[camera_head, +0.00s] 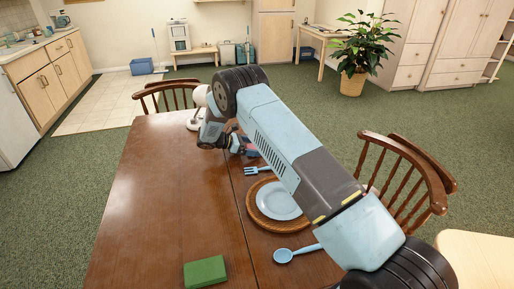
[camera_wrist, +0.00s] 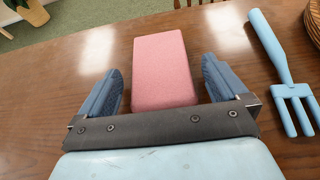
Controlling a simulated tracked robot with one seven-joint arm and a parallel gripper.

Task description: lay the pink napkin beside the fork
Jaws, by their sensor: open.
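The pink napkin (camera_wrist: 165,65) is a thick folded block on the brown wooden table (camera_head: 165,200). In the wrist view it lies between the two blue fingers of my gripper (camera_wrist: 162,72), which are open, with a gap on each side of it. In the head view my gripper (camera_head: 247,148) is over the table's far part, and my arm mostly hides the napkin. The light blue fork (camera_head: 257,170) lies on the table near the plate; in the wrist view the fork (camera_wrist: 280,70) is to the right of the napkin, apart from it.
A light blue plate (camera_head: 277,200) sits on a round woven mat (camera_head: 256,210). A blue spoon (camera_head: 297,252) and a green block (camera_head: 205,272) lie nearer. Wooden chairs (camera_head: 408,170) flank the table.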

